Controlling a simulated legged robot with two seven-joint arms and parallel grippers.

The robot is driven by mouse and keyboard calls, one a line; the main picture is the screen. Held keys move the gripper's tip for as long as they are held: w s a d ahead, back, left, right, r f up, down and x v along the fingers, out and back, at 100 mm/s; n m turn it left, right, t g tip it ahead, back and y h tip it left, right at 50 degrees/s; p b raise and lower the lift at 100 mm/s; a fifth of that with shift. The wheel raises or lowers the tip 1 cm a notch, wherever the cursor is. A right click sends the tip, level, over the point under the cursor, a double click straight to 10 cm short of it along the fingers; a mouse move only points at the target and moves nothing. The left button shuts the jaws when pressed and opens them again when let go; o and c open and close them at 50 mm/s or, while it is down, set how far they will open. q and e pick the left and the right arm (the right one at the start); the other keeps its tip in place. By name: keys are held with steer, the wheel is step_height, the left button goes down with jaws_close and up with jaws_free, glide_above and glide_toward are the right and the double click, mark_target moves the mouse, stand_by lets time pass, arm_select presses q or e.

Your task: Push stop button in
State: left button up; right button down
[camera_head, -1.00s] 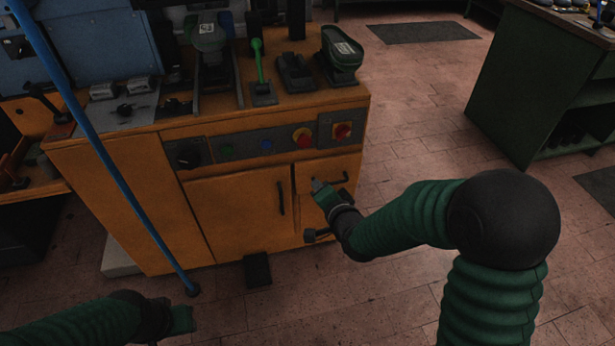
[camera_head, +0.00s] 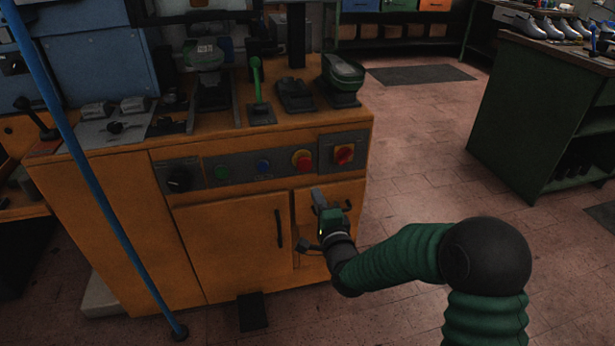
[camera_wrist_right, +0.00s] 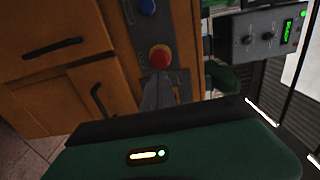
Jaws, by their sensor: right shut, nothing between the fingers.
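The red stop button (camera_head: 302,160) sits on the dark control panel (camera_head: 235,171) on the front of the orange machine cabinet. It shows as a round red knob on a yellow base in the right wrist view (camera_wrist_right: 160,57). My right gripper (camera_head: 317,196) is shut and empty. Its fingertips point up and are just below the button in the head view, apart from it. In the right wrist view the grey fingers (camera_wrist_right: 158,94) show just below the button. My left gripper is out of view.
A red-and-yellow switch (camera_head: 344,154) is right of the button; blue (camera_head: 263,167) and green (camera_head: 221,173) buttons are left of it. A door handle (camera_head: 279,228) sticks out below. A blue pole (camera_head: 90,185) stands at the left. Floor right of the cabinet is clear.

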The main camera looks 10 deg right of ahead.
mark_target(305, 167)
steer(key=w+b, duration=0.1)
steer(key=w, duration=0.4)
steer(key=w+b, duration=0.2)
steer(key=w, duration=0.3)
steer(key=shift+w+f, duration=0.2)
steer(key=shift+w, duration=0.1)
steer(key=shift+r, duration=0.15)
